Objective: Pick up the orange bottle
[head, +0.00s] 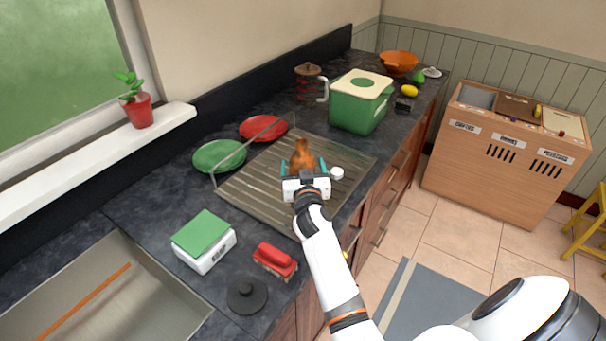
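The orange-brown bottle (302,153) stands on the ribbed drying rack on the counter, its narrow neck pointing up. My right gripper (303,166) is at the bottle, with one teal finger on each side of it. The fingers are spread wide, and the bottle's lower part is partly hidden behind the gripper. I cannot make out firm contact between the fingers and the bottle. My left gripper is not in view.
A small white round object (337,173) sits just right of the gripper. The rack's raised wire rail (250,152), red plate (264,128) and green plate (219,156) are to the left. A green container (359,107) stands behind.

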